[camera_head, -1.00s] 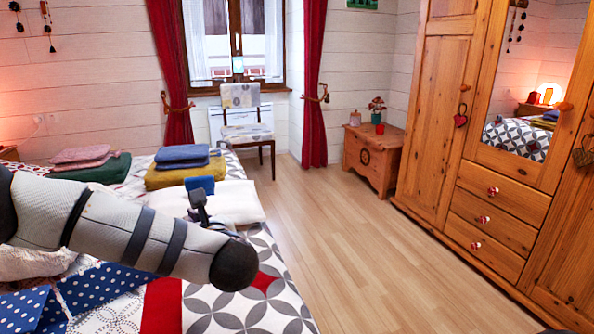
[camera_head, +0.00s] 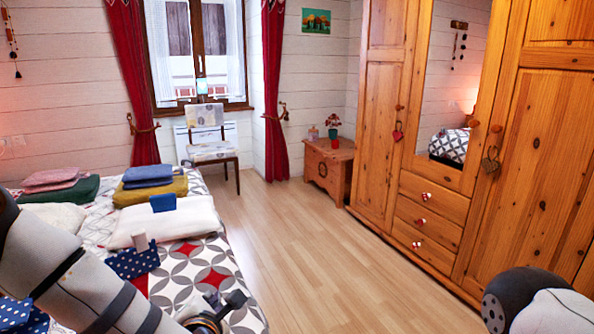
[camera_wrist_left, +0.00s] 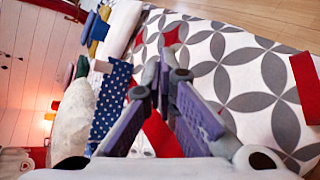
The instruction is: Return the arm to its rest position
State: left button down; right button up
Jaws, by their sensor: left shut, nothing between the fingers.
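My left arm reaches in from the lower left over the bed. Its gripper (camera_head: 226,306) is low in the head view, above the grey-and-white patterned bedcover (camera_head: 185,275). In the left wrist view the gripper's two purple-grey fingers (camera_wrist_left: 165,75) point over the same cover, and nothing is held between them. Part of my right arm shows at the lower right of the head view. Its gripper is out of view.
On the bed are a white pillow (camera_head: 180,222), folded pink cloths (camera_head: 52,178), folded blue cloths (camera_head: 148,174) and a blue dotted item (camera_head: 133,262). A wooden wardrobe (camera_head: 378,110) stands at right. The wooden floor (camera_head: 300,255) between is clear.

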pick_arm(q)
jog(key=s+d+f+m+g+h, duration=0.1)
jog(key=s+f+m+g+h, duration=0.15)
jog(key=s+f+m, duration=0.65)
jog(key=s+d+f+m+g+h, duration=0.1)
jog(key=s+f+m+g, duration=0.5)
jog(key=s, duration=0.6)
jog(key=s+a+f+m+g, duration=0.1)
jog(key=s+m, duration=0.3)
jog(key=s, duration=0.4)
jog(key=s+a+f+m+g, duration=0.1)
jog(key=s+a+m+g, duration=0.2)
jog(key=s, duration=0.6)
jog(key=s+a+f+m+g, duration=0.1)
jog(key=s+a+m+g, duration=0.1)
jog(key=s+m, duration=0.3)
jog(key=s+a, duration=0.1)
jog(key=s, duration=0.2)
jog(key=shift+s+g+p, duration=0.3)
jog(key=shift+s+g, duration=0.05)
jog(key=shift+s, duration=0.05)
